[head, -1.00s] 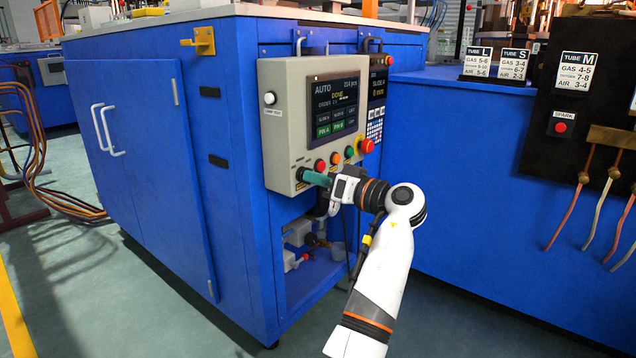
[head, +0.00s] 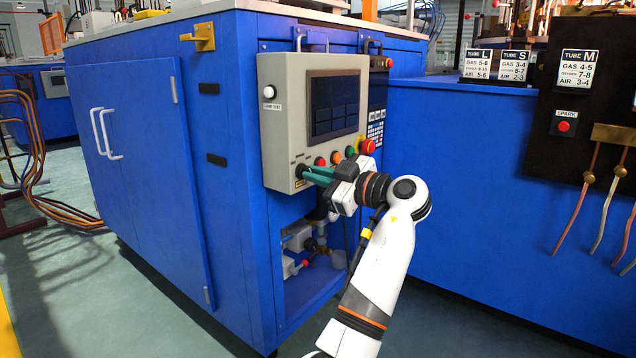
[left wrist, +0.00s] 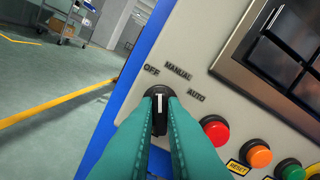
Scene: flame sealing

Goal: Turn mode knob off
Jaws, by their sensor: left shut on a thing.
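The mode knob (left wrist: 159,112) is black with a white pointer line, on the lower left of the grey control panel (head: 280,135). Labels OFF, MANUAL and AUTO arc above it in the left wrist view. The white line points up in that view, close to the OFF label. My left gripper (left wrist: 160,98), with teal fingers, is shut on the knob, one finger on each side. In the head view the left gripper (head: 306,172) reaches the panel from the right and its fingers hide most of the knob. The panel's screen (head: 333,105) is dark. My right gripper is not in view.
Red (head: 320,162), orange (head: 336,158) and green (head: 350,152) buttons and a red emergency stop (head: 367,146) sit right of the knob, close to my gripper. An open bay with fittings (head: 310,245) lies below the panel.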

